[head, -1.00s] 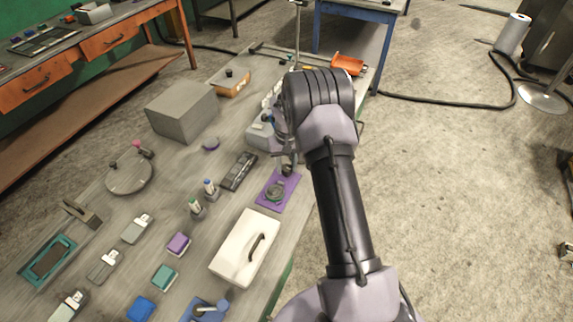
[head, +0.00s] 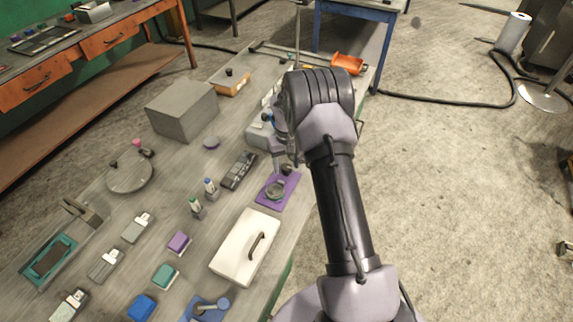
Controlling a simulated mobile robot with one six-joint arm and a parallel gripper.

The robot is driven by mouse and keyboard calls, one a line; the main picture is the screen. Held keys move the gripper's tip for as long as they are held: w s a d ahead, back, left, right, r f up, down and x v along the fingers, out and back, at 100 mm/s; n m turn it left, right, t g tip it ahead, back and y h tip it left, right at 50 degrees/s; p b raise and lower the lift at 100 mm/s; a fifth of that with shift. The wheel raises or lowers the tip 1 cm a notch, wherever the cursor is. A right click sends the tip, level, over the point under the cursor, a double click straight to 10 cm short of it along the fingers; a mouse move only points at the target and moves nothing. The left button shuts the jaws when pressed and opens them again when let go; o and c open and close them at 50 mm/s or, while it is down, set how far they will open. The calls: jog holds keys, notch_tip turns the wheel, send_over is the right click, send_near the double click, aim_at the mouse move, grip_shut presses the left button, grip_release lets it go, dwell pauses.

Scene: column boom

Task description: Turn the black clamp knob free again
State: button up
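My gripper (head: 284,163) points down at the right edge of the long bench, partly hidden behind my thick wrist. Its fingers are small and dark here, and I cannot see whether they are apart or closed. A small black, knob-like part (head: 287,170) shows right at the fingertips; I cannot tell whether they touch it or grip it. Just below it, a round grey metal piece (head: 275,190) sits on a purple mat (head: 291,190).
A white lidded box (head: 235,245) with a dark handle stands near the mat. A dark tray (head: 239,171) and small bottles (head: 196,207) lie to the left. A grey block (head: 182,110) and orange bin (head: 347,63) stand farther back.

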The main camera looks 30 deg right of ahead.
aim_at(287, 166)
notch_tip(287, 166, up, 18)
jog(key=p, duration=0.3)
jog(key=shift+f+p, duration=0.25)
jog(key=shift+p, duration=0.15)
